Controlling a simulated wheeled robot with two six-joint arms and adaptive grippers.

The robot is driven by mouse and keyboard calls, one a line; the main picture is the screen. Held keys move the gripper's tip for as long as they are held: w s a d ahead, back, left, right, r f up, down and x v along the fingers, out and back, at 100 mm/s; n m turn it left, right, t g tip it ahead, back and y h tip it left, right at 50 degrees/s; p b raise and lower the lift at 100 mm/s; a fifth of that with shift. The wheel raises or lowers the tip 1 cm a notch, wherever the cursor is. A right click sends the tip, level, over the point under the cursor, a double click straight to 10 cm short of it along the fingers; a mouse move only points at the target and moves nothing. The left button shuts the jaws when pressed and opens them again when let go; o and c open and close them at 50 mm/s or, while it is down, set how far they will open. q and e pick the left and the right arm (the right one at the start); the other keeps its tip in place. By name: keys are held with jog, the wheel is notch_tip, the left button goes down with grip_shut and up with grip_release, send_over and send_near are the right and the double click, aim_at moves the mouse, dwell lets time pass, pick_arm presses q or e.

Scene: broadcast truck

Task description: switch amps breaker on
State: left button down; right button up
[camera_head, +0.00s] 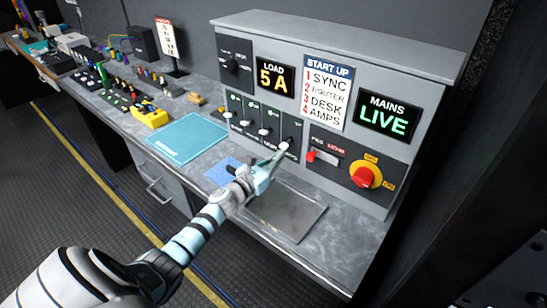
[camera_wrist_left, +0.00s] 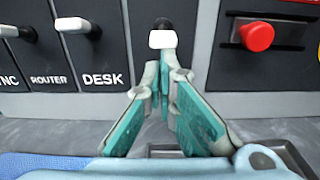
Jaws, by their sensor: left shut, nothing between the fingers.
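The amps breaker is the rightmost lever of the row on the grey panel, with a pale tip (camera_head: 285,145). In the wrist view its white tip and black stem (camera_wrist_left: 162,38) stand just beyond my fingertips. My left gripper (camera_head: 279,155) is shut and empty, its tips right below the lever in the wrist view (camera_wrist_left: 164,66); I cannot tell whether they touch it. The gripper hides the lever's label. The desk breaker (camera_wrist_left: 75,25) and router breaker (camera_wrist_left: 22,31) are to its left. Green marks show above the other breakers. My right gripper is out of view.
A red emergency knob (camera_head: 366,177) and a small red handle (camera_head: 311,156) are right of the breakers. The load display (camera_head: 275,80) reads 5 A; the mains display (camera_head: 387,117) reads LIVE. A metal tray (camera_head: 290,215) and teal mat (camera_head: 188,138) lie on the counter.

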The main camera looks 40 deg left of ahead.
pick_arm(q)
jog(key=shift+s+r, duration=0.15)
jog(key=shift+r, duration=0.25)
jog(key=f+b, duration=0.2)
jog(key=s+f+b, duration=0.1)
jog(key=f+b, duration=0.1)
jog(key=f, duration=0.1)
jog(key=shift+d+b, duration=0.1)
jog(key=shift+b, duration=0.25)
jog(key=s+r+p, duration=0.2)
jog(key=s+r, duration=0.5)
jog(key=s, duration=0.1)
jog(key=shift+a+r, duration=0.2)
jog(key=shift+a, duration=0.1)
jog(key=shift+s, duration=0.1)
